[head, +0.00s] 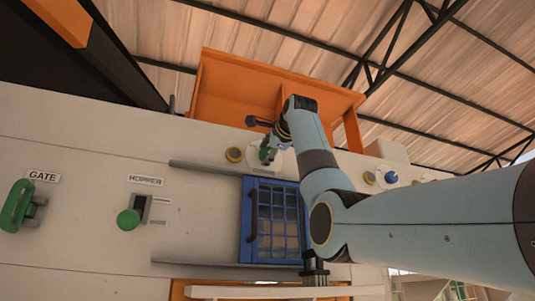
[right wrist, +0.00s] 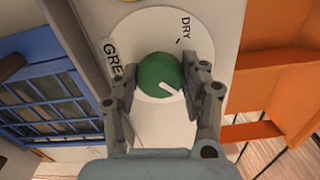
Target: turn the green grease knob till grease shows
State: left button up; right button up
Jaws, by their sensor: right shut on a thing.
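The green grease knob (right wrist: 160,76) sits on a round white dial plate in the right wrist view, with a white pointer mark toward its lower right. The plate reads "DRY" at its upper right, and a label beginning "GRE" is partly hidden on the left. My right gripper (right wrist: 161,84) is shut on the knob, one finger on each side. In the head view the knob (head: 264,154) shows small beside my right gripper (head: 270,148). I see no grease. My left gripper is not in view.
A blue barred guard door (head: 247,222) stands below the knob between two grey rails. An orange hopper (head: 232,92) rises above.

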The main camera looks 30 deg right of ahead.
jog(key=o, duration=1.2)
jog(key=shift+d, duration=0.1)
jog(key=shift+s, duration=0.1)
jog(key=v, duration=1.2)
jog(key=shift+f, duration=0.15)
